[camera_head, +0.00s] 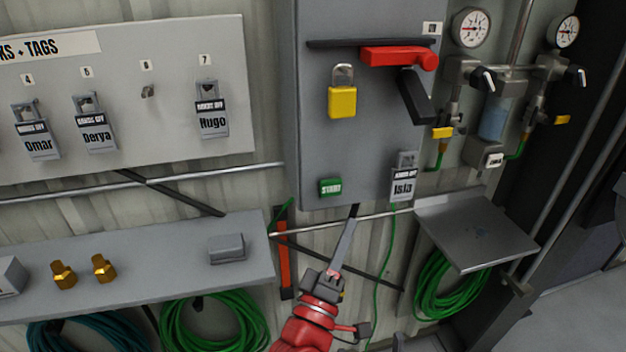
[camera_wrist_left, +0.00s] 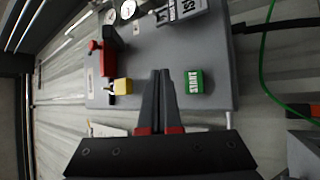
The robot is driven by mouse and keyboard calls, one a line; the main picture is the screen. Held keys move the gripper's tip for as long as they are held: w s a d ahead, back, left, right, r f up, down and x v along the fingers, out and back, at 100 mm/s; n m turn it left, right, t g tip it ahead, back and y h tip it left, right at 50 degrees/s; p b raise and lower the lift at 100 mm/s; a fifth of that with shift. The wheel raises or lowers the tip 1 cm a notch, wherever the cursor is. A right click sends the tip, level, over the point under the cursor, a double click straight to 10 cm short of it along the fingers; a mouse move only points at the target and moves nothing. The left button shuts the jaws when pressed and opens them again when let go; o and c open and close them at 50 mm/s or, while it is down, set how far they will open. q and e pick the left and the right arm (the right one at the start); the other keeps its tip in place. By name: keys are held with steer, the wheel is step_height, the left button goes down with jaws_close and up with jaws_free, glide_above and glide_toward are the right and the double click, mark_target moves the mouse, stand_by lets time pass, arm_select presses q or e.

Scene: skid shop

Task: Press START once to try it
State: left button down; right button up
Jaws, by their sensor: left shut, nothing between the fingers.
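The green START button (camera_head: 330,187) is low on the left of the grey box (camera_head: 315,120). In the left wrist view the START button (camera_wrist_left: 194,82) is just right of my fingertips, with a gap. My left gripper (camera_head: 354,212) is shut and empty, its fingers pointing up at the box's lower edge, below and right of the button. It also shows in the left wrist view (camera_wrist_left: 161,75). I cannot tell its exact distance from the box face. My right gripper is in neither view.
A red handle (camera_head: 395,57), a yellow padlock (camera_head: 342,101) and a padlock tagged Isla (camera_head: 402,185) are on the box. A grey shelf (camera_head: 150,265) is at left, a metal tray (camera_head: 475,225) at right. Green hoses (camera_head: 215,325) hang below.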

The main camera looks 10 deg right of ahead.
arm_select(q)
steer(key=shift+s+d, duration=0.1)
steer(key=shift+s, duration=0.05)
steer(key=b, duration=0.4)
glide_toward(339, 182)
steer(key=w+d+r, duration=0.2)
steer(key=d, duration=0.1)
steer(key=shift+w+r, duration=0.15)
steer(key=shift+w, duration=0.25)
stand_by(1.7)
steer(key=shift+w+b, duration=0.3)
steer(key=shift+b, duration=0.05)
steer(key=shift+w, duration=0.15)
